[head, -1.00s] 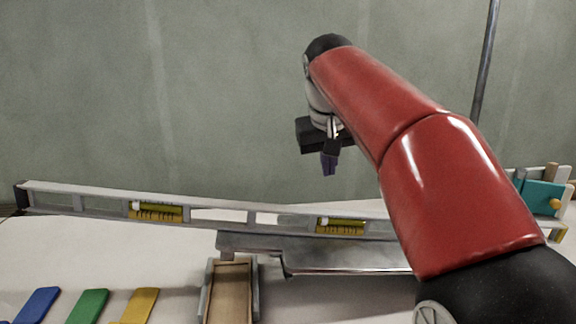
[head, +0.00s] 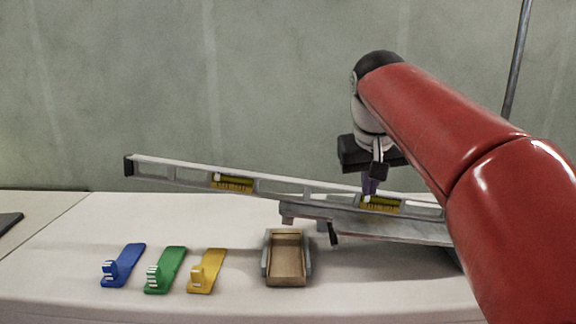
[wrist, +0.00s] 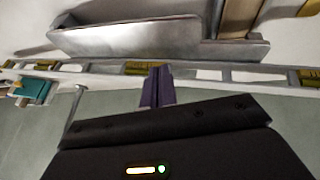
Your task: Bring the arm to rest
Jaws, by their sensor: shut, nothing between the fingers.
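My gripper (head: 369,184) hangs at the end of my red arm, pointing down, in front of the grey wall. Its dark purple fingers are together with nothing between them. They also show in the wrist view (wrist: 157,87). In the head view the fingertips overlap the right part of a long spirit level (head: 290,187); I cannot tell the gap between them. My red arm comes in from the right and hides part of the bench there.
The level lies tilted across a grey metal piece (head: 400,226) on the white bench (head: 60,260). A wooden tray (head: 287,262) stands in front. Blue (head: 124,264), green (head: 167,269) and yellow (head: 207,270) pieces lie to its left. A teal thing (wrist: 34,91) shows in the wrist view.

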